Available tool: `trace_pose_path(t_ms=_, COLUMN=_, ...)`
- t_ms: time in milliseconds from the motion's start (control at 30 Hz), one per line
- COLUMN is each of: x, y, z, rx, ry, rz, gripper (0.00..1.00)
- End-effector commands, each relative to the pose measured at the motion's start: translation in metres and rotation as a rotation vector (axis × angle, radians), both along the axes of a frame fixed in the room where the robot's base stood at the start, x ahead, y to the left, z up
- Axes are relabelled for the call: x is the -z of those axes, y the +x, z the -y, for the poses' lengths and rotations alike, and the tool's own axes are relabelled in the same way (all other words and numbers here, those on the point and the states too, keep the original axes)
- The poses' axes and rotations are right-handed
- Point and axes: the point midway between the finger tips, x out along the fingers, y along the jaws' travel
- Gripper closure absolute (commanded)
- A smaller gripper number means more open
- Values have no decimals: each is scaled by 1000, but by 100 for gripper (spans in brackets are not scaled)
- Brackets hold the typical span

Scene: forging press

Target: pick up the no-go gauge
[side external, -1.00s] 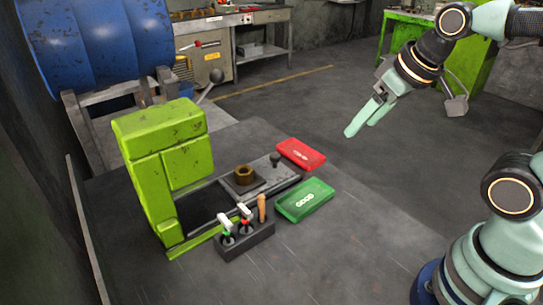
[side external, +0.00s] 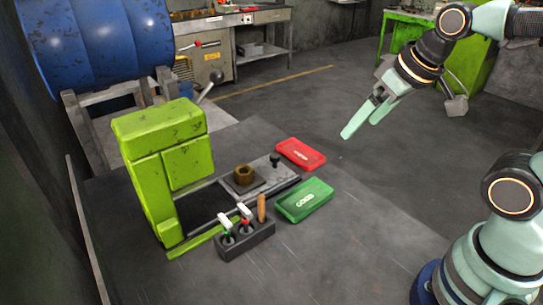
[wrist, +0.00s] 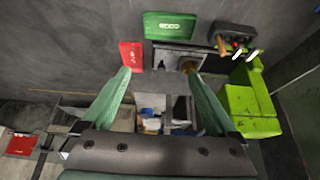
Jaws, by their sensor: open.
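A dark rack (side external: 245,243) stands on the table in front of the green press and holds two white-handled gauges upright. The one with a red band (side external: 245,216), which I take as the no-go gauge, is beside the wooden-handled tool. The green-banded gauge (side external: 227,228) is left of it. In the wrist view the rack (wrist: 232,30) is at the top right, with the red-banded gauge's white handle (wrist: 238,54) below it. My gripper (side external: 362,126) is open and empty, high above the table and well right of the rack. Its fingers also show in the wrist view (wrist: 158,73).
The green press (side external: 165,160) rises behind the rack. A brown nut-like part (side external: 243,174) sits on its plate. A green tray (side external: 304,200) and a red tray (side external: 301,154) lie right of the rack. The table's right front area is clear.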

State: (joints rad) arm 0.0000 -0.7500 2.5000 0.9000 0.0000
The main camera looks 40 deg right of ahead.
Motion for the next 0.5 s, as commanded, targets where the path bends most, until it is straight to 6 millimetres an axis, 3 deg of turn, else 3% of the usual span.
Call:
trace_pose_path(t_ms=300, x=-2, y=3, z=-4, rx=-33, ry=-11, rz=-11, gripper=7)
trace_pose_path(t_ms=500, x=-6, y=26, z=-31, rx=-276, ry=-89, rz=-93, gripper=7)
